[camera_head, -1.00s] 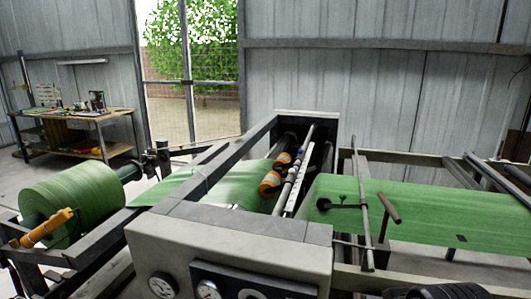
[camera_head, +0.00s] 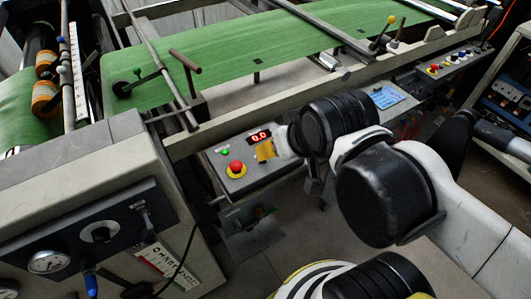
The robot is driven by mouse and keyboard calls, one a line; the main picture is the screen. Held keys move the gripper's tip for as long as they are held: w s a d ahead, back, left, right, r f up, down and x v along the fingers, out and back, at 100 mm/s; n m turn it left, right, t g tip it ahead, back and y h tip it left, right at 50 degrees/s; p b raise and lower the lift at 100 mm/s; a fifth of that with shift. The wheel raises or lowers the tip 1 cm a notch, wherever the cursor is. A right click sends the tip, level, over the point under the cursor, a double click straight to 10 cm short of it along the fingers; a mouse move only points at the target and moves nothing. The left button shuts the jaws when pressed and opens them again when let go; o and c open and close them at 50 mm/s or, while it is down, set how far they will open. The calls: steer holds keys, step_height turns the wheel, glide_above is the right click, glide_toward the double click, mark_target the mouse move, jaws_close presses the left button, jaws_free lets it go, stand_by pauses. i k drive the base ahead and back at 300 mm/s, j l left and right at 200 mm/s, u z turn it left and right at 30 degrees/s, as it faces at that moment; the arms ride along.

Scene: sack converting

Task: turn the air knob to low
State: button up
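A dark panel (camera_head: 130,240) on the front of the beige machine housing is at the lower left. My arm, white with black joints, fills the lower right and middle, well right of this panel.
A control box (camera_head: 245,160) with a red button (camera_head: 236,166) and red display stands beside my arm. A green web (camera_head: 260,55) runs over the machine's frame above. A cable hangs near the housing's right edge. Open floor shows below the control box.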

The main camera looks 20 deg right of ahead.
mark_target(101, 236)
steer(key=u, duration=1.7)
